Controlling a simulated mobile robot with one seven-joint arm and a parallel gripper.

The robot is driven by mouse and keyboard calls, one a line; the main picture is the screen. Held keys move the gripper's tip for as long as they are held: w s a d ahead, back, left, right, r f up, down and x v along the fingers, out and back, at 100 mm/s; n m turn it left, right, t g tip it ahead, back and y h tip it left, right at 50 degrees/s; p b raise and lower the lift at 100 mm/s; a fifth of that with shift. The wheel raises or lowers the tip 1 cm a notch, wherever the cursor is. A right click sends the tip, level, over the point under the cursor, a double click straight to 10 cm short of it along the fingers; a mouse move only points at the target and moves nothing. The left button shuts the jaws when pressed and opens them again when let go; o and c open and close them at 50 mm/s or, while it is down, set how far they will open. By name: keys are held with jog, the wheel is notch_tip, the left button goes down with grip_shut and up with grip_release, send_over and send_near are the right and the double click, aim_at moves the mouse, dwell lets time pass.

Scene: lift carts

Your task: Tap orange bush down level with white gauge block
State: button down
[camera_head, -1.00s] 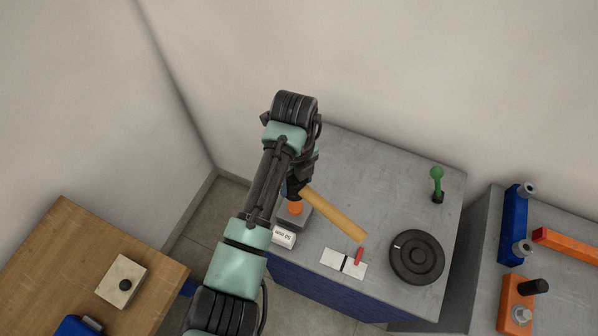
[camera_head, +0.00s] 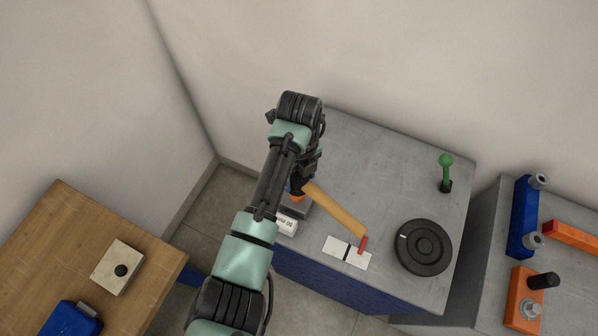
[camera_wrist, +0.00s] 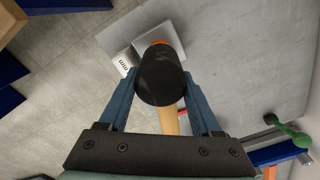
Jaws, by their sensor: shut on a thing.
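My gripper (camera_wrist: 161,84) is shut on a mallet with a black head (camera_wrist: 160,72) and a wooden handle (camera_head: 336,210). The handle slopes down to the right in the head view. The orange bush (camera_head: 297,197) sits in a grey block (camera_head: 306,212) under the mallet head and is mostly hidden. Only a sliver of the bush (camera_wrist: 160,42) shows past the head in the wrist view. I cannot tell whether head and bush touch. The white gauge block (camera_head: 286,225), with lettering on it, stands beside the grey block; it also shows in the wrist view (camera_wrist: 124,63).
On the same grey cart top are a white plate with a red lever (camera_head: 347,252), a black round dial (camera_head: 423,247) and a green-knobbed lever (camera_head: 446,172). A wooden table (camera_head: 135,225) stands left. Another cart with blue and orange parts (camera_head: 525,300) stands right.

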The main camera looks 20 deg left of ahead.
jog(key=shift+r, duration=0.1)
dwell(0.3)
notch_tip(320, 180, down, 4)
jog(key=b, duration=0.2)
jog(key=shift+b, duration=0.35)
jog(key=shift+r+p, duration=1.25)
jog(key=shift+r, duration=0.05)
jog(key=shift+r, duration=0.1)
jog(key=shift+r+p, duration=0.15)
jog(key=shift+p, duration=0.2)
notch_tip(320, 180, down, 4)
jog(key=b, duration=0.3)
jog(key=shift+r+p, duration=1.2)
jog(key=shift+p, duration=0.05)
